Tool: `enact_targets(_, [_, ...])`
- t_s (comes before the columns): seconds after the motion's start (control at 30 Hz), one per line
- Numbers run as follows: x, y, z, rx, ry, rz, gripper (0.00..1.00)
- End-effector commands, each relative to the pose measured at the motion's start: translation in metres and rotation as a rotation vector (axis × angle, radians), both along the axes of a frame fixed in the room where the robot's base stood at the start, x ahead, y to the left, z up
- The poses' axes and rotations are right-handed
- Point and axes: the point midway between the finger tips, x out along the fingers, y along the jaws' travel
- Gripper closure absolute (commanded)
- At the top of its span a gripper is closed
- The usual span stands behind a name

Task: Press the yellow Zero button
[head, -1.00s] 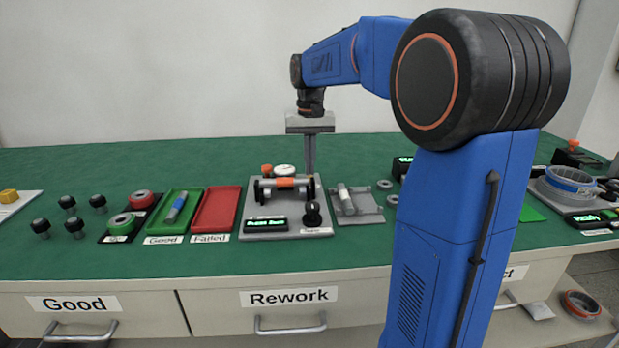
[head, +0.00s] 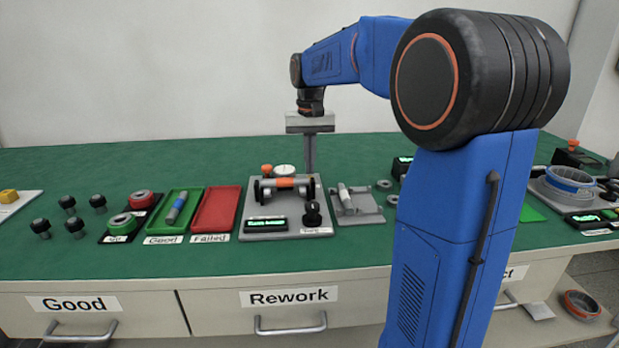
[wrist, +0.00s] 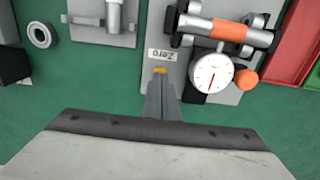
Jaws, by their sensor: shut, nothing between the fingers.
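The yellow Zero button (wrist: 160,70) shows in the wrist view as a small yellow patch just beyond my fingertips, below the white Zero label (wrist: 163,54) on the grey fixture plate (wrist: 206,86). My fingers hide part of it. My gripper (wrist: 160,80) is shut and empty, pointing down at the button; I cannot tell whether the tips touch it. In the head view my gripper (head: 310,170) is at the back right of the fixture plate (head: 257,190), and the button is hidden there.
The fixture holds a shaft with an orange band (head: 284,183), a dial gauge (wrist: 213,73), an orange knob (wrist: 246,79) and a green-lit display (head: 266,223). A grey holder (head: 358,205) is to its right, a red tray (head: 215,210) to its left.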

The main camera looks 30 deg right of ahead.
Motion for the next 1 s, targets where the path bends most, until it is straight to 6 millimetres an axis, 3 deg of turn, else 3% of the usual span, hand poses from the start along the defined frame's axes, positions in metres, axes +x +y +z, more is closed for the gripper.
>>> enact_targets(1.0, [0.0, 0.0, 0.074, -0.001, -0.002, 0.0, 1.0])
